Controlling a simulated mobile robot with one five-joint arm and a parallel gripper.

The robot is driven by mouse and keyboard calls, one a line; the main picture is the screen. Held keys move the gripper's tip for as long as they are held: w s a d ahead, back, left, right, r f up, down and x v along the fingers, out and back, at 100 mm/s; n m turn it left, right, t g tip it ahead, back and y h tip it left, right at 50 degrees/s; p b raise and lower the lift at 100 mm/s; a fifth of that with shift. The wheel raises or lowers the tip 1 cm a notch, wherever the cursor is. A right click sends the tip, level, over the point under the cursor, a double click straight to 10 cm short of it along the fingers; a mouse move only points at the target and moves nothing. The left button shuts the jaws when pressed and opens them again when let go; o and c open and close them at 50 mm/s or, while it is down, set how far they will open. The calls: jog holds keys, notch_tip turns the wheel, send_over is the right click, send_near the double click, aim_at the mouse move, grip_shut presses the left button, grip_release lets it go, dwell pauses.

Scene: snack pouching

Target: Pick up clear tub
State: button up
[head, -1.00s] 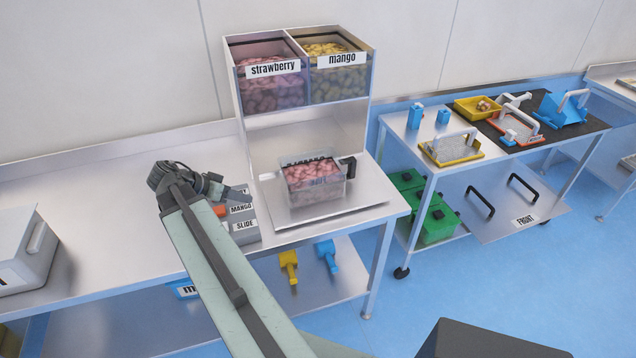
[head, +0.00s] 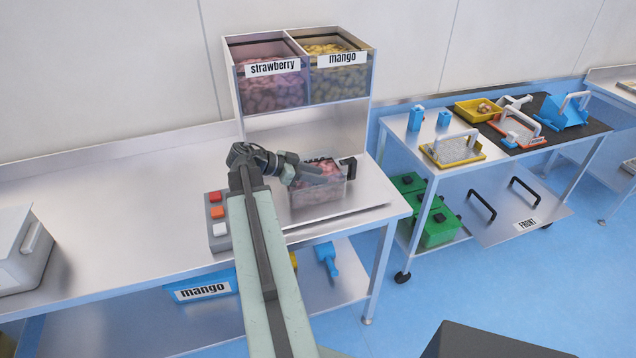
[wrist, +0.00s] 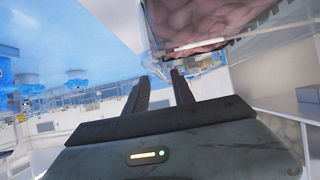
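The clear tub (head: 320,192) holds pink strawberry pieces and stands upright on the metal tray under the dispenser. A black handle (head: 349,168) sticks up at its right side. My gripper (head: 322,172) points right and overlaps the tub's upper left part in the head view, hiding some of its rim and contents. In the wrist view my gripper (wrist: 160,73) has its two fingers apart, with nothing seen between them. Pink pieces behind a clear wall, apparently the tub (wrist: 205,22), show just beyond the fingers at the upper right. Contact cannot be told.
The strawberry bin (head: 270,92) and mango bin (head: 338,84) sit above the tub. A button box (head: 217,236) is on the bench left of the tray (head: 365,203). A grey container (head: 25,255) stands far left. The bench between is clear.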

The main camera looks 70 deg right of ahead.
jog(key=b+x, duration=0.1)
jog(key=x, duration=0.3)
jog(key=shift+d+f+b, duration=0.1)
jog(key=shift+d+b, duration=0.15)
jog(key=shift+b, duration=0.1)
grip_shut()
dwell(0.9)
